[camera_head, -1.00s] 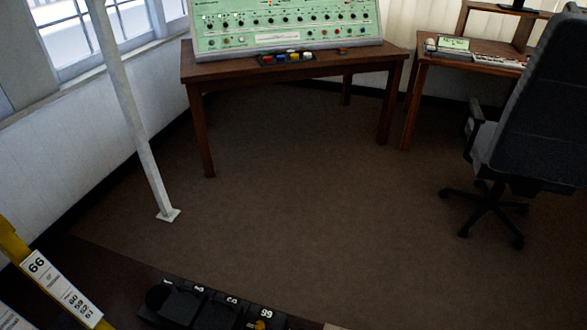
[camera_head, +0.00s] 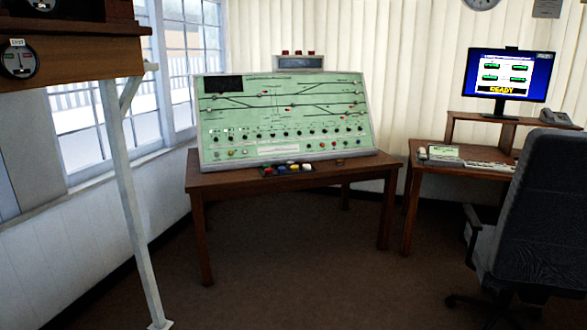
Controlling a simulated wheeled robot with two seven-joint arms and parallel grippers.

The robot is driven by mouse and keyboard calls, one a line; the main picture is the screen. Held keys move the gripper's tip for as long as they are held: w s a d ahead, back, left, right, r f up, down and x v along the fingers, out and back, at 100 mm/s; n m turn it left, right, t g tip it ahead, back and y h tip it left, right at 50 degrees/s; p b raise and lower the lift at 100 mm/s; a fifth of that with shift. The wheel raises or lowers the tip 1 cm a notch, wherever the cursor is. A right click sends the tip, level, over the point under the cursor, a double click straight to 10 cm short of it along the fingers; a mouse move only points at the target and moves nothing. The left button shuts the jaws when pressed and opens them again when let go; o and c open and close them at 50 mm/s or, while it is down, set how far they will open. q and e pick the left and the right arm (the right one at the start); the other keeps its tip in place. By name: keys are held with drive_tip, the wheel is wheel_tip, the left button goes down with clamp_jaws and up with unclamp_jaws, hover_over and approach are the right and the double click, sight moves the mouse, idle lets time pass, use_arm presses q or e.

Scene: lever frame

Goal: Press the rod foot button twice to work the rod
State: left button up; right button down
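The lever frame and its foot buttons are out of view at this moment. Neither of my grippers shows in the head view. A green signalling panel (camera_head: 285,120) with a track diagram, knobs and lamps stands on a brown wooden table (camera_head: 225,183). A small black box with coloured buttons (camera_head: 287,169) lies at the table's front edge.
A white post (camera_head: 130,205) at the left holds up a wooden shelf (camera_head: 75,62) with round instruments. A desk at the right bears a monitor (camera_head: 510,77) reading READY. A dark office chair (camera_head: 535,205) stands before it. The carpet (camera_head: 300,270) between is clear.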

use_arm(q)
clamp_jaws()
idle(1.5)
